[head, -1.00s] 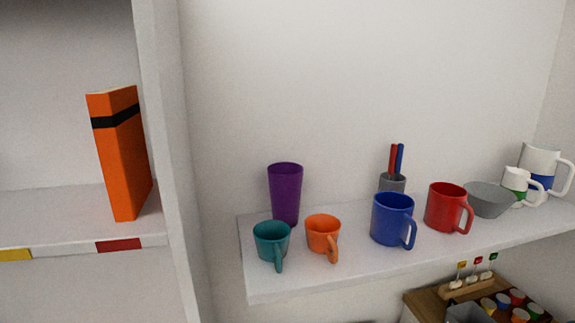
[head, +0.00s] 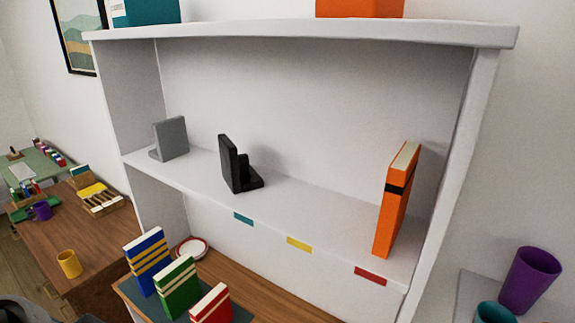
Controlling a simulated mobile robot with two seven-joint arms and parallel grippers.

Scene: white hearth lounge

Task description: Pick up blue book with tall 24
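The blue book (head: 150,266) stands upright at the lower left in the head view. It has yellowish bands across its spine and is the tallest of three books in a row. The green book (head: 177,288) is in front of it to the right, and the red book (head: 211,306) is nearest, cut by the lower edge. They stand on a dark mat on a wooden surface below the shelf. No number is readable on the blue book. Neither of my grippers is in view.
The white shelf (head: 330,213) above holds a grey bookend (head: 172,138), a black bookend (head: 236,167) and an orange book (head: 397,200). A white plate with a red rim (head: 191,249) lies behind the books. A yellow mug (head: 69,264) stands on a wooden table (head: 55,230) at left.

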